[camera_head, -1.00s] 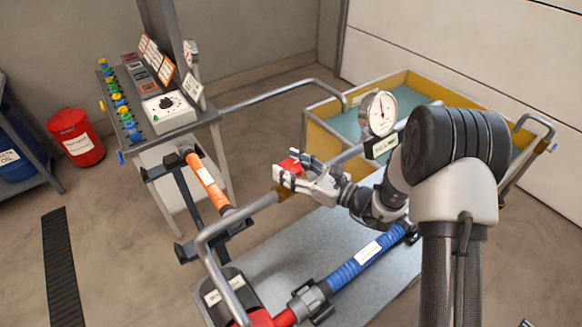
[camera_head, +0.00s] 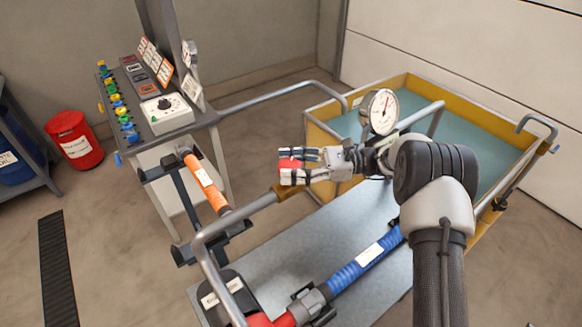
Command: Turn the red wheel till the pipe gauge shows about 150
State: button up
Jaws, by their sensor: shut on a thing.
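The red wheel (camera_head: 289,164) sits on the grey pipe (camera_head: 243,212) in the middle of the view. Only a small part of its red shows between my fingers. My gripper (camera_head: 291,166) reaches in from the right and is shut on the wheel, with one finger above it and one below. The pipe gauge (camera_head: 380,111) stands behind my wrist, with a white round dial and a reddish needle that points up and to the right. Its numbers are too small to read.
A yellow-rimmed tank (camera_head: 470,105) stands behind my arm at the right. A control panel (camera_head: 166,112) with knobs is at the left. A blue hose (camera_head: 358,266) and an orange hose (camera_head: 206,184) lie near the pipe. A red bin (camera_head: 75,140) stands far left.

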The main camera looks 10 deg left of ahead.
jog(key=shift+g, duration=0.3)
jog(key=o, duration=1.1)
jog(key=v, duration=0.7)
jog(key=shift+w+d+r, duration=0.1)
jog(key=shift+d, duration=0.1)
